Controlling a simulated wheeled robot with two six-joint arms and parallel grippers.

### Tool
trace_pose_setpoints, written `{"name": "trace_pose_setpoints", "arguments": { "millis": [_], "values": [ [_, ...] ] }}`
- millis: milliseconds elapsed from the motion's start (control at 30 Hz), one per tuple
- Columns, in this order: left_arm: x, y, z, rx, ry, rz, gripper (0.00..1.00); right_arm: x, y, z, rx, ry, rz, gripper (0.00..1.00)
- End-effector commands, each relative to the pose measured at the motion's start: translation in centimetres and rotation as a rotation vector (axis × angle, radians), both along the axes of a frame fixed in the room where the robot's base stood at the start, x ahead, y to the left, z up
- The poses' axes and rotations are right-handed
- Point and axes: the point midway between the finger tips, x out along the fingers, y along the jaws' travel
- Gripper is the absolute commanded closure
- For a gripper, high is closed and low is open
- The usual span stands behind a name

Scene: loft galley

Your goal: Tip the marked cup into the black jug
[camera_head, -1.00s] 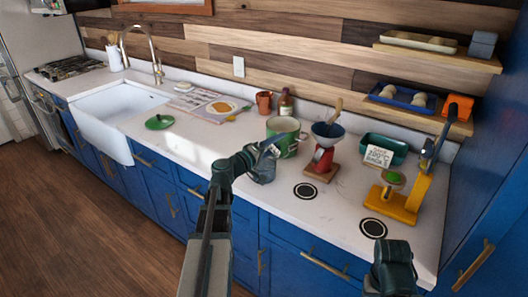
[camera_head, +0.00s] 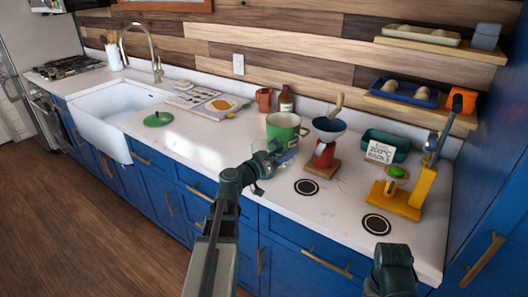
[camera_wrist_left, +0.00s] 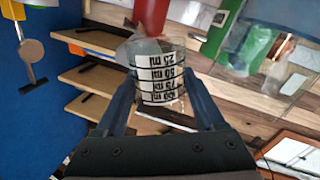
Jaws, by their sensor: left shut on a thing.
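My left gripper (camera_head: 270,165) is shut on a clear measuring cup with white bands and black ml marks, which I take as the marked cup (camera_wrist_left: 158,78). In the left wrist view the cup sits between the two fingers. In the head view the gripper is over the counter, in front of the green pot. A clear vessel (camera_wrist_left: 262,52) shows to the right in the wrist view, apart from the cup. I cannot make out a clearly black jug or the cup's contents. My right gripper is not in view; only a dark part of my right arm shows at lower right.
The green pot (camera_head: 283,131) and red grinder (camera_head: 325,150) stand close behind the gripper. A yellow stand (camera_head: 412,198), green tray (camera_head: 387,139) and sign (camera_head: 379,153) are at right. Two black-ringed discs (camera_head: 306,187) mark the counter. Left-middle counter is mostly clear.

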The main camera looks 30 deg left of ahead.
Motion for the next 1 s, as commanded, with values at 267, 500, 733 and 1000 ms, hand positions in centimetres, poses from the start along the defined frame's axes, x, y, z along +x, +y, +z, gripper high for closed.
{"name": "trace_pose_setpoints", "arguments": {
  "millis": [267,500,733,1000],
  "values": [
    [-0.6,-1.8,-2.3,0.202,-0.059,0.0,0.86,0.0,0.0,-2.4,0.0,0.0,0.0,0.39],
    [-0.7,-2.5,-2.6,0.306,-0.089,0.0,0.86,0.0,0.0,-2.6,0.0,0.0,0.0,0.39],
    [-0.8,-2.7,-2.6,0.332,-0.096,0.001,0.86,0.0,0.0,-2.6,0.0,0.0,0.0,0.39],
    [-0.8,-2.6,-2.6,0.331,-0.096,0.0,0.86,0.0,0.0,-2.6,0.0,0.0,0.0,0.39]
  ]
}}
